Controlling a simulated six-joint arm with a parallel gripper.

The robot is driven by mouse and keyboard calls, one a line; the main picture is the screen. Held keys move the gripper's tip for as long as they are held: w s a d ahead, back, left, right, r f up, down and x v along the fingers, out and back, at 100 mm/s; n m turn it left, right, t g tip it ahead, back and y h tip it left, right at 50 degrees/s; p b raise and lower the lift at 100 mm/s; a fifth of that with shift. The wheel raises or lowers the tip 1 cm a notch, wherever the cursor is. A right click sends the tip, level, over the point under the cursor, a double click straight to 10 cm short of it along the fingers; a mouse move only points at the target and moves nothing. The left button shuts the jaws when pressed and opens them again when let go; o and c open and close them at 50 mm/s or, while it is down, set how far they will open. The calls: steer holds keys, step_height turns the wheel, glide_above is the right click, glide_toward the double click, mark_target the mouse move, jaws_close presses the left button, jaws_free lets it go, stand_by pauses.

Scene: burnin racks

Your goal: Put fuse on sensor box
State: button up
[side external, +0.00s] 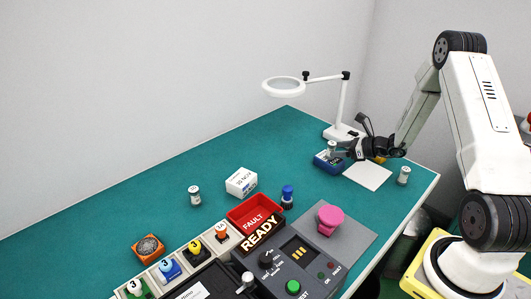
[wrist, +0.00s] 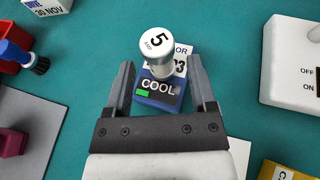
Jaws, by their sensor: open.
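A silver fuse (wrist: 158,52) marked 5 AMP stands on the blue sensor box (wrist: 150,102), whose display reads COOL with a green bar. In the side external view the fuse (side external: 332,149) appears upright on top of the sensor box (side external: 325,166) near the lamp base. My gripper (wrist: 161,68) is open, with one finger on each side of the fuse and visible gaps to it. In the side external view my gripper (side external: 350,150) reaches in from the right, low beside the box. The fuse partly hides the box's label.
The magnifier lamp base (wrist: 293,62) stands close to the right in the wrist view. Other small cylinders stand at right (side external: 403,177) and left (side external: 195,195). A white box (side external: 241,182), red FAULT tray (side external: 236,212) and tester (side external: 300,270) lie nearer the camera.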

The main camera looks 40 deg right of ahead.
steer(key=v, duration=0.9)
steer(key=shift+a, duration=0.1)
stand_by(0.3)
steer(key=s+a+n+g, duration=0.1)
steer(key=a+n+g, duration=0.3)
steer(key=a+n, duration=0.3)
steer(key=s+a+r+n+g, duration=0.1)
steer(key=s+a+n+g, duration=0.1)
steer(key=a+n+g, duration=0.2)
steer(key=s+a+r+n+g, duration=0.1)
steer(key=a+n+g, duration=0.3)
steer(key=a+n, duration=0.6)
steer(key=shift+s+a+r+n+h, duration=0.15)
steer(key=shift+s+a, duration=0.2)
steer(key=shift+a, duration=0.2)
steer(key=shift+s+a+r+n+h, duration=0.15)
steer(key=shift+s+a, duration=0.15)
steer(key=shift+a, duration=0.3)
steer(key=shift+s+a+r+n+t+h, duration=0.25)
steer(key=shift+a+r+n+h, duration=0.45)
steer(key=shift+n, duration=1.1)
steer(key=shift+s+a+r+n+t+h, duration=0.2)
steer(key=shift+a+r+n+t+h, duration=0.25)
steer(key=shift+a+n, duration=0.95)
steer(key=shift+s+a+r+n+t+h, duration=0.3)
steer(key=shift+n+h, duration=0.35)
steer(key=shift+n, duration=1.55)
